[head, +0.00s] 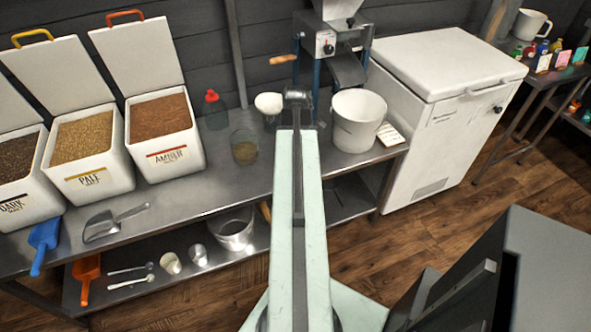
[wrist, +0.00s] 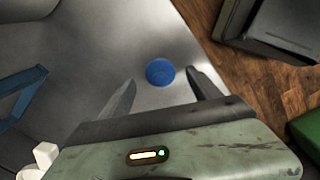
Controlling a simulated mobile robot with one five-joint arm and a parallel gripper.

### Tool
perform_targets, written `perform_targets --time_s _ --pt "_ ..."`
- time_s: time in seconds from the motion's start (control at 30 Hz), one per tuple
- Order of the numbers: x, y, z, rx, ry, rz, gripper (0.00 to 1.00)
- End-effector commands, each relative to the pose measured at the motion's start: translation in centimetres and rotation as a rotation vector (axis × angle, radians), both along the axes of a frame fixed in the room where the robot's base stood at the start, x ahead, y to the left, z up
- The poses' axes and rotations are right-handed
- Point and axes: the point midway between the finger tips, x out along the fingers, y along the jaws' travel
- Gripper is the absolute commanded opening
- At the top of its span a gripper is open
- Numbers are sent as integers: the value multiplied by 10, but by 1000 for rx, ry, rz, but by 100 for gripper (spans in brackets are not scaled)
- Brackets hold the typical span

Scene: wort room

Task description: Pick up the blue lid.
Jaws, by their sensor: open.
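The blue lid (wrist: 160,72) is a small round blue disc lying flat on the grey metal worktop in the wrist view. My gripper (wrist: 161,76) is open, with one dark finger on each side of the lid in the picture. The gap between the fingers looks empty. I cannot tell how high the fingers are above the worktop. In the head view I cannot make out the lid; my arm covers the middle of the worktop (head: 215,180), and my fingers do not show clearly.
A glass jar (head: 244,146) stands left of my arm, with a white bucket (head: 357,120) to the right. The grain mill (head: 333,40) stands behind. The amber malt bin (head: 163,135) is further left. A white chest freezer (head: 440,120) adjoins the worktop's right end.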

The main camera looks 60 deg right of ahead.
Motion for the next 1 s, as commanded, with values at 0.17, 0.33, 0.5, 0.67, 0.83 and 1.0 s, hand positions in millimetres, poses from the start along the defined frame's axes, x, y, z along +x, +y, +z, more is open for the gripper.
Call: perform_targets --time_s 0.17,0.33,0.5,0.67,0.83,1.0 --pt "0 0 -29 0 0 0 72" --pt "0 0 -25 0 0 0 72" --pt "0 0 -25 0 0 0 33" --pt "0 0 -25 0 0 0 7" --pt "1 0 -24 0 0 1 7" --pt "1 0 -10 0 0 1 7"
